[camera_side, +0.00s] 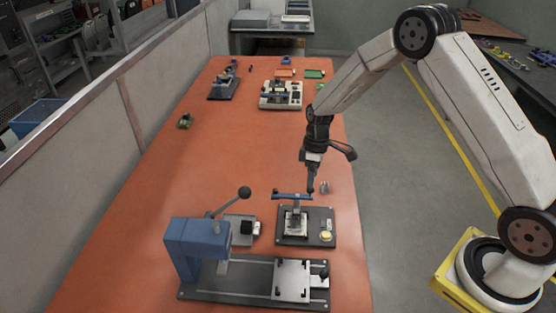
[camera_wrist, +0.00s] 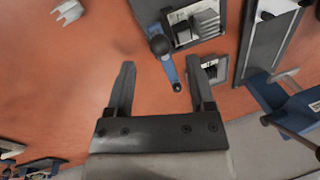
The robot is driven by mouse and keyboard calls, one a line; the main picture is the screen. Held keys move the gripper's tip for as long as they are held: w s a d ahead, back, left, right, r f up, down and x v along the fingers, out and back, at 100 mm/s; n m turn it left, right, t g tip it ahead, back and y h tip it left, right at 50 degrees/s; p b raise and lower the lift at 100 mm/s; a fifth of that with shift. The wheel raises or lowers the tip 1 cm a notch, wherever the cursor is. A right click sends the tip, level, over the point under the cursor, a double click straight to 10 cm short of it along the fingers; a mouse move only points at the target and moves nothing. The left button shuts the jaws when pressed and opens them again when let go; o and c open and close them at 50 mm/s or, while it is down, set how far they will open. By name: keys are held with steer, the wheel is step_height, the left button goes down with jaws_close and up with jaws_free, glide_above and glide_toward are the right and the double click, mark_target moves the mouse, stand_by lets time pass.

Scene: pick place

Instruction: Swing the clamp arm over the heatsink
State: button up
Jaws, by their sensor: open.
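The blue clamp arm (camera_side: 292,196) is at the back of a dark fixture plate (camera_side: 326,215) in the side view. In the wrist view the clamp arm (camera_wrist: 170,72) has a dark round knob (camera_wrist: 158,45) and appears beside the heatsink, not across it. The heatsink (camera_wrist: 205,27) is a grey finned block on the fixture; in the side view it seems to be the pale square part (camera_side: 295,224). My gripper (camera_side: 311,190) is open, pointing down by the clamp arm's right end. In the wrist view the clamp arm lies between my fingertips (camera_wrist: 160,63); contact cannot be told.
A blue press (camera_side: 190,243) with a lever and a sliding rail plate (camera_side: 293,280) stands in front. Further fixtures (camera_side: 280,94) stand at the back. The table's left middle is mostly clear.

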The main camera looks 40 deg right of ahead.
steer(key=shift+s+a+f, duration=0.1)
steer(key=shift+a+f, duration=0.05)
steer(key=shift+f, duration=0.7)
steer(key=shift+s+a+f, duration=0.1)
steer(key=shift+a+f, duration=0.05)
steer(key=shift+f, duration=0.7)
jaws_close()
steer(key=shift+r, duration=0.1)
